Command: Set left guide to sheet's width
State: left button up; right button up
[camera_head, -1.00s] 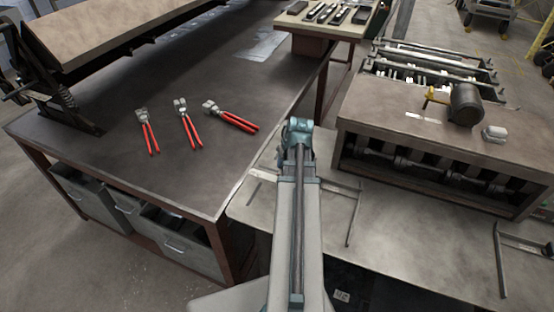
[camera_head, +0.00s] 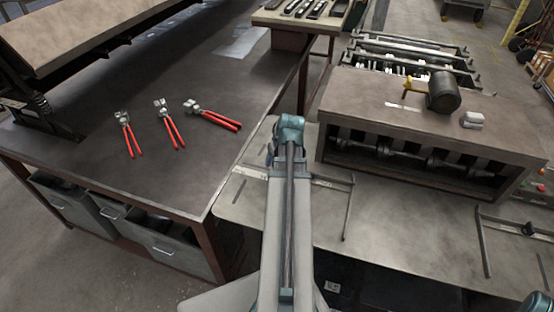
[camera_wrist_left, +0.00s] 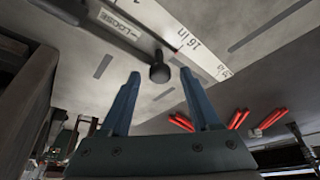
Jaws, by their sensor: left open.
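The left guide (camera_head: 348,208) is a thin dark L-shaped bar on the grey feed table (camera_head: 400,245), in front of the forming machine. A white scale (camera_head: 250,172) lies at the table's left side. In the left wrist view, the scale (camera_wrist_left: 190,48) reads 16 in, beside a bar marked LOOSE (camera_wrist_left: 120,25) with a dark round knob (camera_wrist_left: 159,73). My left gripper (camera_wrist_left: 160,76) is open, its two fingers on either side of the knob in the picture. I cannot tell if they touch it. In the head view my wrist hides these fingers. I cannot make out a separate sheet.
The forming machine (camera_head: 430,125) with a motor stands behind the feed table. Another guide (camera_head: 483,245) is at the right. A dark workbench (camera_head: 100,165) with several red-handled pliers (camera_head: 168,125) stands close on the left. Part of my right arm shows at the bottom right corner.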

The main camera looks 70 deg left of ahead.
pick_arm(q)
jog(key=shift+r, duration=0.1)
jog(key=p+v, duration=1.2)
jog(key=v, duration=0.1)
jog(key=shift+d+r+p, duration=0.2)
jog(key=shift+r+p, duration=0.05)
jog(key=shift+p, duration=0.15)
jog(key=w+d+f+m+h+b, duration=0.15)
jog(key=w+d+m, duration=0.25)
jog(key=w+d, duration=0.4)
jog(key=w+d+f+m+t+b, duration=0.1)
jog(key=w+d+f+m+b, duration=0.15)
jog(key=w+d, duration=0.45)
jog(key=w+d+f+m+h+b, duration=0.15)
jog(key=w+d+m, duration=0.35)
jog(key=d, duration=0.6)
jog(key=s+d+f+m+b, duration=0.1)
jog(key=d+m, duration=0.4)
jog(key=d, duration=0.9)
jog(key=s+d+f+m+g+b, duration=0.1)
jog(key=d+f+m, duration=0.2)
jog(key=d, duration=1.1)
jog(key=m, duration=0.2)
jog(key=shift+s+d+m+b, duration=0.35)
jog(key=shift+s+d+b, duration=0.05)
